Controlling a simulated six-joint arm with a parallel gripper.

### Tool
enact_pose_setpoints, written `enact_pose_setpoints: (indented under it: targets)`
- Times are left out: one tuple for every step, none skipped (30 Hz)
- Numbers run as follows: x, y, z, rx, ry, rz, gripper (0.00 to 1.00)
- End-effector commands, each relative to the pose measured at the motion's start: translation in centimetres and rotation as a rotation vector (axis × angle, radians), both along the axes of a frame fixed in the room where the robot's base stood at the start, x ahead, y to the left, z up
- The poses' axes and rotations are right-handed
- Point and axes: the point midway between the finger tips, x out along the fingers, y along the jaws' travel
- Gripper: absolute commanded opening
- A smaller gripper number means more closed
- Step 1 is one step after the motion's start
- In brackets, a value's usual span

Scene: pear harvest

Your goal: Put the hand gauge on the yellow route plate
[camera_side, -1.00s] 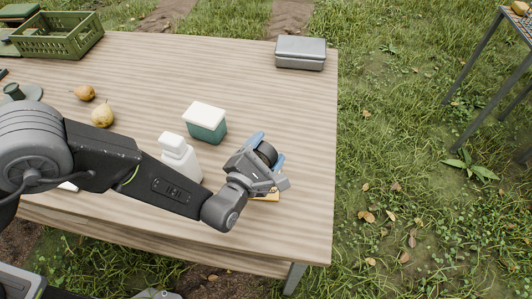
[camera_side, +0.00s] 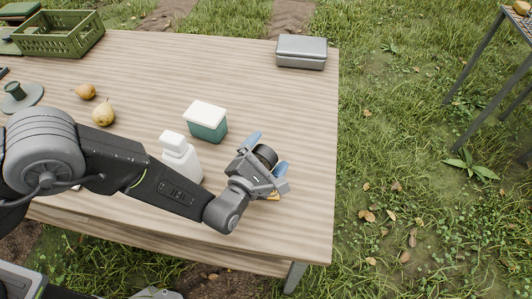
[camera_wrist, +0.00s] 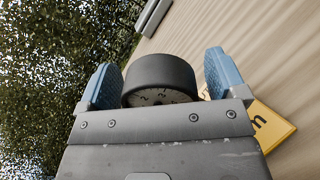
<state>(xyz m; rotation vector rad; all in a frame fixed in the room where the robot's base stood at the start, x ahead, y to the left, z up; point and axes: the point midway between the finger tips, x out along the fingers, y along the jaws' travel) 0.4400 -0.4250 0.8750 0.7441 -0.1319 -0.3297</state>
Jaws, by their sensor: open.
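The hand gauge (camera_wrist: 160,78) is a short black cylinder with a numbered dial face. It sits between the two blue fingers of my gripper (camera_wrist: 162,84), with a gap on each side. In the side view, the dark gauge (camera_side: 265,154) shows between the spread fingers of my gripper (camera_side: 267,156). The yellow route plate (camera_side: 275,197) shows only as a small corner beneath my gripper. In the wrist view, part of the plate (camera_wrist: 272,127) with black lettering lies at the lower right. My gripper hides the gauge's underside, so I cannot tell whether it touches the plate.
A white bottle (camera_side: 181,160) and a teal box with a white lid (camera_side: 206,122) stand left of my gripper. Two pears (camera_side: 103,112), a green crate (camera_side: 58,36) and a grey case (camera_side: 301,52) are farther off. The table's right side is clear.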

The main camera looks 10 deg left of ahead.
Motion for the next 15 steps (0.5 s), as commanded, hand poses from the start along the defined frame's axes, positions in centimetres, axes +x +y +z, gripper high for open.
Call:
enact_pose_setpoints:
  targets:
    - [0.0, 0.0, 0.1, 0.0, 0.0, 0.0, 0.9]
    - [0.0, 0.0, 0.2, 0.0, -0.001, -0.001, 0.9]
    - [0.0, 0.0, 0.4, -0.001, -0.001, 0.0, 0.9]
    - [-0.3, 0.1, 0.3, 0.001, 0.0, -0.001, 0.9]
    - [-0.6, 0.2, 0.3, 0.001, 0.001, -0.001, 0.9]
    - [-1.1, 0.3, 0.3, 0.0, 0.001, -0.001, 0.9]
    - [-1.6, 0.5, 0.3, 0.001, 0.002, -0.002, 0.9]
    - [-2.1, 0.6, 0.3, 0.001, 0.003, -0.003, 0.9]
    - [-2.8, 0.9, 0.3, 0.003, 0.001, -0.002, 0.9]
    - [-3.4, 1.2, 0.3, 0.004, 0.002, -0.002, 0.9]
    - [-4.1, 1.3, 0.3, 0.003, 0.001, -0.002, 0.9]
    - [-4.9, 1.6, 0.3, 0.002, 0.002, -0.004, 0.9]
    - [-5.6, 1.9, 0.3, 0.003, 0.001, -0.004, 0.9]
    - [-6.1, 2.1, 0.3, 0.004, 0.002, -0.003, 0.9]
    - [-7.0, 2.4, 0.3, 0.003, 0.001, -0.004, 0.9]
